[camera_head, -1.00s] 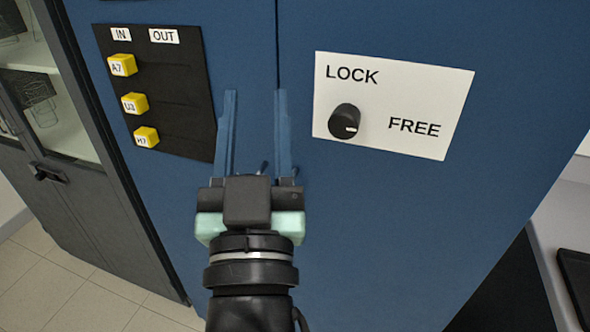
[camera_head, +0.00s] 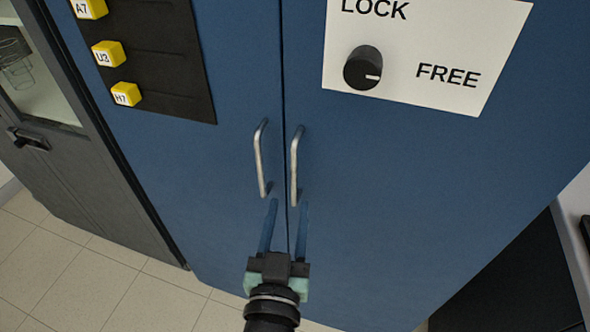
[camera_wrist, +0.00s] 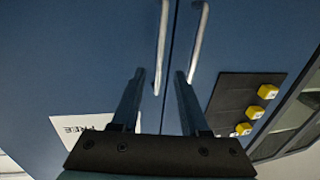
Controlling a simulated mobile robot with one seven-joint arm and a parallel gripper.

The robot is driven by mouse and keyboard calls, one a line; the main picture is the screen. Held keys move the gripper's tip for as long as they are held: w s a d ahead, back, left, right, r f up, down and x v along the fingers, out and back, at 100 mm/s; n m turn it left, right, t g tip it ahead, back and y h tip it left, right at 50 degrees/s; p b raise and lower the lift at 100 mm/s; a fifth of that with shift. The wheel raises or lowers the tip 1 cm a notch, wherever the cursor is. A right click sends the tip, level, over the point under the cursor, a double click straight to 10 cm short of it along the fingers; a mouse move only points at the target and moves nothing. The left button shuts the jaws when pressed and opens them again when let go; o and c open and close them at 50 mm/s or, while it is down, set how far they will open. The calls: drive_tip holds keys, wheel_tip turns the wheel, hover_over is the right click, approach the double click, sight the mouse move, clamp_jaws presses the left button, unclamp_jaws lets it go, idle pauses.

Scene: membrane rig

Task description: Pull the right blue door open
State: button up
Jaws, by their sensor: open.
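The right blue door (camera_head: 400,190) is closed, level with the left blue door (camera_head: 220,160) at a narrow seam. Its upright silver handle (camera_head: 296,165) stands just right of the seam. In the wrist view, which is turned over, this handle (camera_wrist: 163,40) is the left one of two. My gripper (camera_head: 289,202) is open and empty, its blue-grey fingers pointing up near the handles' lower ends. In the wrist view, the right door's handle shows between the fingertips (camera_wrist: 160,74); I cannot tell how deep it sits between them.
The left door's handle (camera_head: 261,160) is close beside. A dial (camera_head: 363,68) on the white LOCK/FREE plate (camera_head: 440,95) has its mark toward FREE. A black panel (camera_head: 165,75) holds yellow blocks. A grey cabinet (camera_head: 80,150) stands left; tiled floor (camera_head: 80,265) is clear.

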sight(294, 178)
drive_tip(key=w, duration=0.5)
drive_tip(key=w+d+p, duration=0.1)
drive_tip(key=w, duration=0.2)
drive_tip(key=shift+w, duration=0.25)
clamp_jaws()
idle(1.1)
